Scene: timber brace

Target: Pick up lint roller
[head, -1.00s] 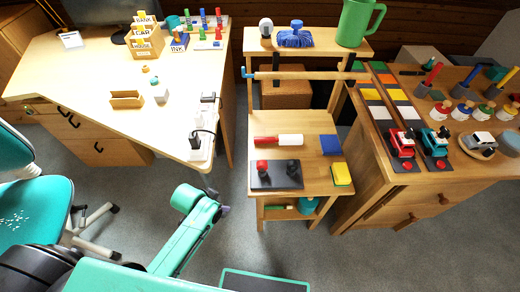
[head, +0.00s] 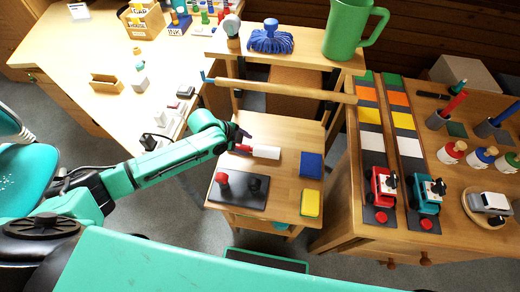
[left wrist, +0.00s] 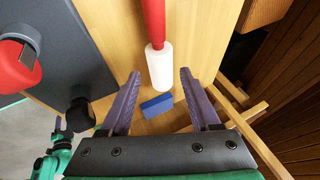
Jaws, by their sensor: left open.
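The lint roller, with a red handle and a white roller (head: 265,152), lies on the lower shelf of the wooden cart. In the left wrist view its white end (left wrist: 160,66) shows between my left fingertips, with the red handle running away to the top edge. My left gripper (head: 241,134) is open and empty at the handle side of the roller; its fingers (left wrist: 160,74) are spread either side of the white part in the picture. I cannot tell how high above the shelf they are. The handle is partly hidden by the gripper in the head view. My right gripper is not in view.
On the same shelf are a dark tray (head: 239,192) with red and black knobs, a blue block (head: 312,164) and a yellow sponge (head: 311,203). A wooden rod (head: 285,91) crosses above, below the top shelf with a blue brush (head: 270,40) and green jug (head: 347,32).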

